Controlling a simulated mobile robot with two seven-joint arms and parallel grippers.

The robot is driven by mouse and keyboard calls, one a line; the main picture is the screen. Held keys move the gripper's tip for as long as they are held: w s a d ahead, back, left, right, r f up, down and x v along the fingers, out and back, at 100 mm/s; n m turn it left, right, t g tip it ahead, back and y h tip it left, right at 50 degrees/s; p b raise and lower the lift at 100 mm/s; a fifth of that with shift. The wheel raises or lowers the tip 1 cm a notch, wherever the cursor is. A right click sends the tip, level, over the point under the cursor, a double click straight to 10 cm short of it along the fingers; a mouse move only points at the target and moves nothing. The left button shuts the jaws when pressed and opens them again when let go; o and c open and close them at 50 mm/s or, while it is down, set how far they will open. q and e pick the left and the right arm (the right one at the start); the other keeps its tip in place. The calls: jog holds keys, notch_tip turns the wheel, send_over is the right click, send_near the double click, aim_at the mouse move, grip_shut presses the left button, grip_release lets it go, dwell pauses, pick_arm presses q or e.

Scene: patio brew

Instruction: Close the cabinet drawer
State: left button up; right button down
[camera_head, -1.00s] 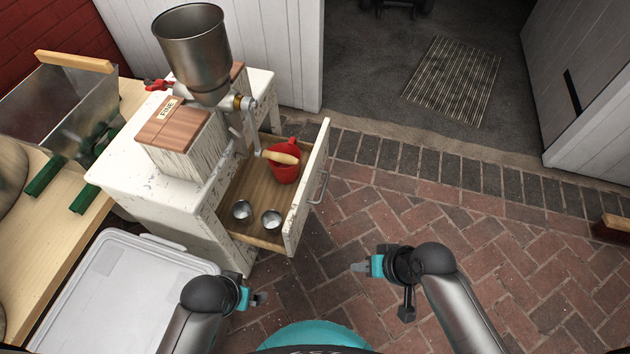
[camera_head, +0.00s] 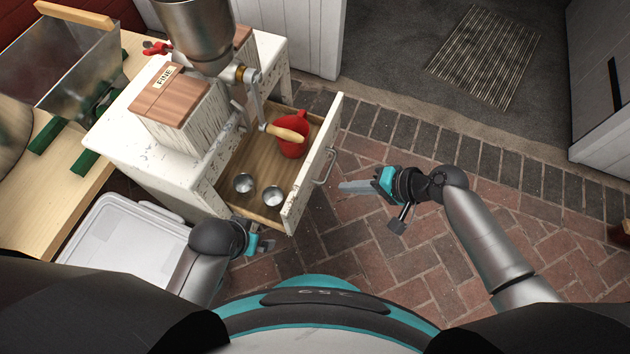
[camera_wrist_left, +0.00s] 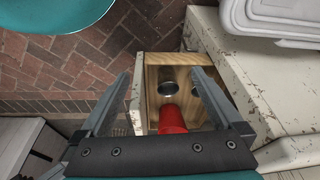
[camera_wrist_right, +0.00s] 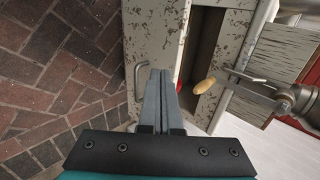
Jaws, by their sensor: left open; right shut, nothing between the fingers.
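The cabinet drawer (camera_head: 314,165) is pulled out of the white cabinet (camera_head: 150,165), its front panel facing right with a metal handle (camera_head: 325,168). Inside lie a red jug (camera_head: 291,148) and two small metal cups (camera_head: 244,183) (camera_head: 273,196). My right gripper (camera_head: 345,187) is shut and empty, to the right of the drawer front and apart from it in the head view. In the right wrist view its fingers (camera_wrist_right: 158,82) overlap the drawer front (camera_wrist_right: 152,40). My left gripper (camera_head: 268,247) is open and empty near the drawer's near corner; the left wrist view shows the drawer (camera_wrist_left: 140,92) between its fingers.
A grinder with a metal hopper (camera_head: 200,35) stands on the cabinet, its crank handle (camera_head: 286,134) hanging over the drawer. A white lidded bin (camera_head: 125,245) is at the cabinet's near side. Brick floor (camera_head: 420,260) to the right is clear.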

aim_at(303, 183)
pick_arm(q)
notch_tip(303, 183, up, 10)
jog(key=w+t+b, duration=0.1)
jog(key=b, duration=0.3)
jog(key=shift+w+f+t, duration=0.25)
jog(key=shift+t, duration=0.05)
pick_arm(e)
jog(key=shift+w+a+f, duration=0.45)
jog(key=shift+a+f, duration=0.25)
jog(key=shift+a, duration=0.7)
jog(key=shift+w+a+f, duration=0.45)
jog(key=shift+a+f, duration=0.3)
jog(key=shift+a, duration=0.6)
jog(key=shift+w+a+f, duration=0.45)
jog(key=shift+a+f, duration=0.25)
jog(key=shift+a, duration=0.7)
pick_arm(q)
jog(key=shift+d, duration=0.1)
